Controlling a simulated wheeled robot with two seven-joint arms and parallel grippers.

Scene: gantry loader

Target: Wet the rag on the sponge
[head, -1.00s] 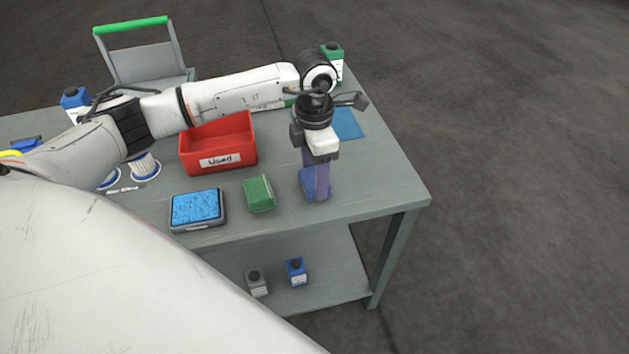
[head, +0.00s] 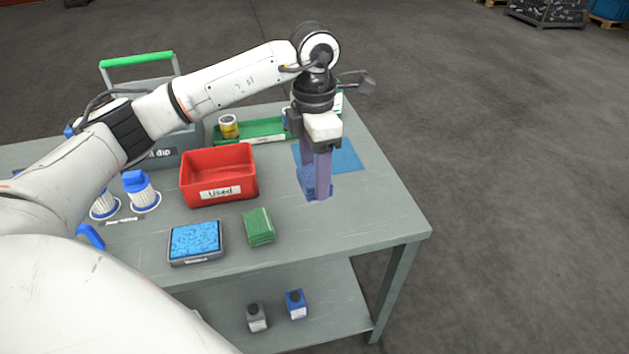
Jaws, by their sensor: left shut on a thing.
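My left gripper (head: 318,186) points down over the right part of the grey table and is shut on a blue rag (head: 308,180). The fingers hide part of the rag, and I cannot tell whether it touches the table. The sponge (head: 195,239) is a blue speckled block in a shallow dark tray (head: 196,262) near the table's front edge, left of and nearer than the gripper. My right gripper is not in view.
A green pad stack (head: 258,227) lies between sponge and gripper. A red "Used" bin (head: 219,192) stands behind the sponge. A flat blue mat (head: 345,157) lies behind the gripper. White-and-blue filters (head: 140,190) stand at left. Bottles (head: 296,305) stand on the lower shelf.

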